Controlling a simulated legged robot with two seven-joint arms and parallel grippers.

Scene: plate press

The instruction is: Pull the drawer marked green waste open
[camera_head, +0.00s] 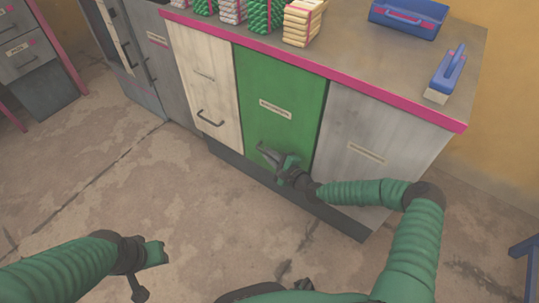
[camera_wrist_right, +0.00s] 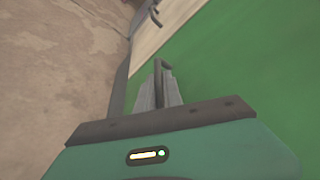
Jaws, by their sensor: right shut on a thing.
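The green drawer front (camera_head: 277,93) with a small pale label (camera_head: 275,110) stands between a cream front and a grey front in the head view. It looks flush with its neighbours. My right gripper (camera_head: 272,157) is at the lower part of the green front. In the right wrist view the right gripper (camera_wrist_right: 158,84) is shut on a dark bar handle (camera_wrist_right: 158,72), with the green surface (camera_wrist_right: 225,65) close beside it.
The cream drawer (camera_head: 208,85) has a dark handle (camera_head: 210,119). A grey front (camera_head: 365,140) is on the right. Floor before the cabinet is clear.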

